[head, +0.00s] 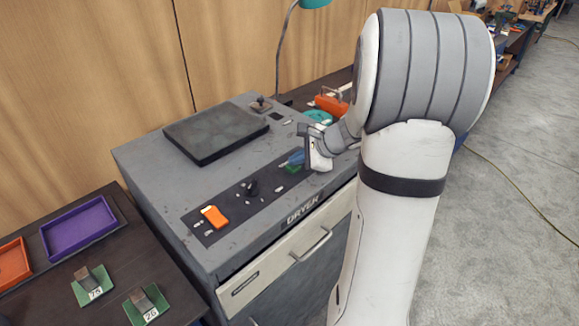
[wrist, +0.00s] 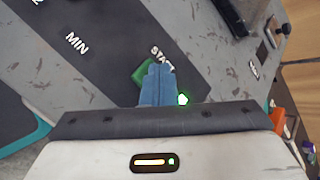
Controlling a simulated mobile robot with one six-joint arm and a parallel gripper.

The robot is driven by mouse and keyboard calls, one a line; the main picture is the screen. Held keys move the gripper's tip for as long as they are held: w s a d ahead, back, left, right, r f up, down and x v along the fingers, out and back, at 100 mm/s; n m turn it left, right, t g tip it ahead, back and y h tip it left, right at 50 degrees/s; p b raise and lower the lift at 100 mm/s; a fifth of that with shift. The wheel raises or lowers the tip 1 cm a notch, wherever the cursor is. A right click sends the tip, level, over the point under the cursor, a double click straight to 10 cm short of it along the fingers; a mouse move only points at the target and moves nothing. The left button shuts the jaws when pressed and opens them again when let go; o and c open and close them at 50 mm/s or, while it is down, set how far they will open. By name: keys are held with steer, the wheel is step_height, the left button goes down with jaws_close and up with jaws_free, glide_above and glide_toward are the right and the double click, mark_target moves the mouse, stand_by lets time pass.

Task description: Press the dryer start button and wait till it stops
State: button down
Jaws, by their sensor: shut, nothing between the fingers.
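The dryer (head: 155,160) is a grey cabinet with a dark control strip on its top and a "DRYER" label on its front edge. My gripper (head: 297,158) is shut and empty, its blue fingers at the right end of the strip. In the wrist view, the fingertips (wrist: 157,68) cover part of the green start button (wrist: 142,71), beside the "START" lettering. The button also shows under the fingers in the head view (head: 291,170). I cannot tell whether the fingers press it. A small green lamp (wrist: 183,99) glows beside the fingers.
An orange switch (head: 214,216) and a black knob (head: 252,188) sit on the strip. A dark flat plate (head: 215,133) lies on the dryer top. A table at the left holds a purple tray (head: 78,228), an orange tray (head: 12,263) and green numbered plates (head: 92,287).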

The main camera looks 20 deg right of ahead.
mark_target(297, 167)
steer(key=shift+r+p, duration=0.55)
steer(key=shift+r, duration=0.3)
steer(key=shift+r+p, duration=1.9)
steer(key=shift+r, duration=0.65)
